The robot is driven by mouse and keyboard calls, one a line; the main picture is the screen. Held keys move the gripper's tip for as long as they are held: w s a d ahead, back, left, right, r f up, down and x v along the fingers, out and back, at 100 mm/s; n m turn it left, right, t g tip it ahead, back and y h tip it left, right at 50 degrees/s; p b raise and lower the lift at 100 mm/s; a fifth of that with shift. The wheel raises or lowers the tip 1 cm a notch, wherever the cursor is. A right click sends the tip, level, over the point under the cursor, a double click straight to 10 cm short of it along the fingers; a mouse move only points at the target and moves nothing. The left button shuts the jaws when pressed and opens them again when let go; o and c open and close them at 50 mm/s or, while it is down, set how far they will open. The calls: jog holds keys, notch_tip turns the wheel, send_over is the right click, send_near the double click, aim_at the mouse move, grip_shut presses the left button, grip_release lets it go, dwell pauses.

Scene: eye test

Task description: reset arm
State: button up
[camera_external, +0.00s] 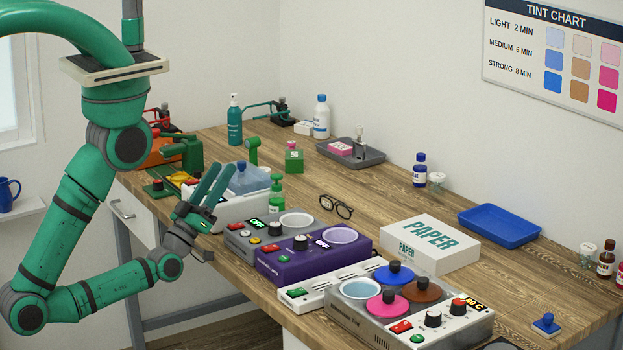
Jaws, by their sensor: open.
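My green arm reaches from the left side of the external view toward the wooden bench (537,285). My gripper (218,172) is over the bench's left front edge, with two teal fingers pointing up and to the right. The fingers are apart and nothing shows between them. The gripper is in front of a white unit (245,208) with a clear bluish tank, and left of a grey device (256,243) marked OFF. I cannot tell whether the gripper touches the white unit.
A purple device (290,262), a tinting unit (372,322) with coloured lids, and a PAPER box (428,246) crowd the front. Glasses (336,206), a blue tray (499,226) and a grey tray (372,160) lie behind. Bare bench shows between the glasses and grey tray.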

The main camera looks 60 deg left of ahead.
jog(key=s+d+f+m+g+h, duration=0.3)
jog(key=s+d+f+m+h, duration=0.25)
jog(key=d, duration=0.45)
jog(key=s+d+f+m+g+h, duration=0.2)
jog(key=d+f+m+g+h, duration=0.15)
jog(key=d+f+h, duration=0.55)
jog(key=s+f+g+y, duration=0.3)
jog(key=f, duration=0.2)
jog(key=a+y, duration=0.1)
jog(key=a, duration=0.2)
jog(key=a+n+y, duration=0.1)
jog(key=a, duration=0.3)
jog(key=a+n+y, duration=0.1)
jog(key=a+y, duration=0.1)
jog(key=a, duration=0.2)
jog(key=shift+w+a+f, duration=0.2)
jog(key=shift+f, duration=0.15)
jog(key=shift+a, duration=0.3)
jog(key=shift+c, duration=0.4)
